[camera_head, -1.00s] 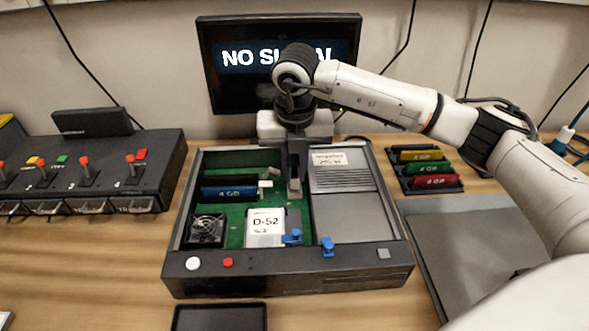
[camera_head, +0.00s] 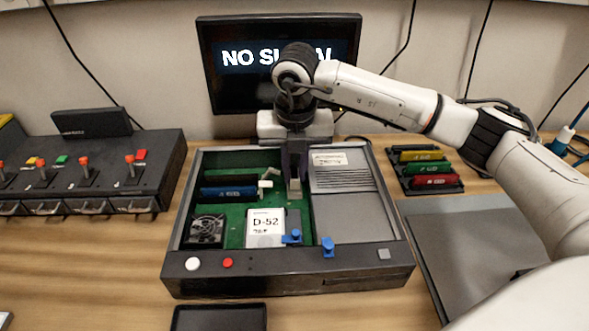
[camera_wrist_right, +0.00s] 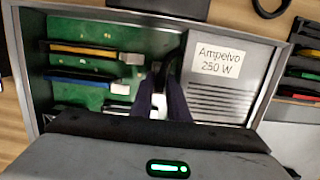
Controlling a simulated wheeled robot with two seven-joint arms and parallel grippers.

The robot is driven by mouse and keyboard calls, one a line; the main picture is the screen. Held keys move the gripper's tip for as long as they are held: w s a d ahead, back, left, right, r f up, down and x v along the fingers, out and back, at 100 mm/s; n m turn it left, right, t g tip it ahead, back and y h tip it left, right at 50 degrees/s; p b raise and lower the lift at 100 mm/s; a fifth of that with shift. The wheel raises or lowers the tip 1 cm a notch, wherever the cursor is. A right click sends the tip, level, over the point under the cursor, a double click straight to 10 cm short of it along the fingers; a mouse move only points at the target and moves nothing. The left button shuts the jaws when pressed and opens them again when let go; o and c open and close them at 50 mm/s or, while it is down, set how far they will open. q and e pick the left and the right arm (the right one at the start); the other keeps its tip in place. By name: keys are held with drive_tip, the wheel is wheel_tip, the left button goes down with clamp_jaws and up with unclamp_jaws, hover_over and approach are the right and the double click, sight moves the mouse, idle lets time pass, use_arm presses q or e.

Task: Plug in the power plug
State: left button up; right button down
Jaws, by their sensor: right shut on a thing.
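My right gripper (camera_head: 294,186) points down into the open computer case (camera_head: 178,210), over the green board beside the power supply (camera_head: 345,178). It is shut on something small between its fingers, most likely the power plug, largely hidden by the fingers. In the right wrist view the fingers (camera_wrist_right: 162,100) stand just left of the power supply (camera_wrist_right: 222,78), labelled "Ampelvo 250 W". A dark strip shows between them. I cannot tell whether the plug touches a socket. Small white pieces (camera_head: 265,184) sit left of the fingers. My left gripper is not in view.
Inside the case are a blue card (camera_head: 228,192), a fan (camera_head: 206,230), a D-52 drive (camera_head: 266,227) and blue clips (camera_head: 328,247). The monitor (camera_head: 230,90) behind reads "NO SIGNAL". A switch panel (camera_head: 150,165) stands left, a card rack (camera_head: 430,170) right.

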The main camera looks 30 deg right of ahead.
drive_tip(key=shift+s+f+b, duration=0.1)
drive_tip(key=shift+f+b, duration=0.75)
drive_tip(key=shift+f, duration=0.15)
idle(1.5)
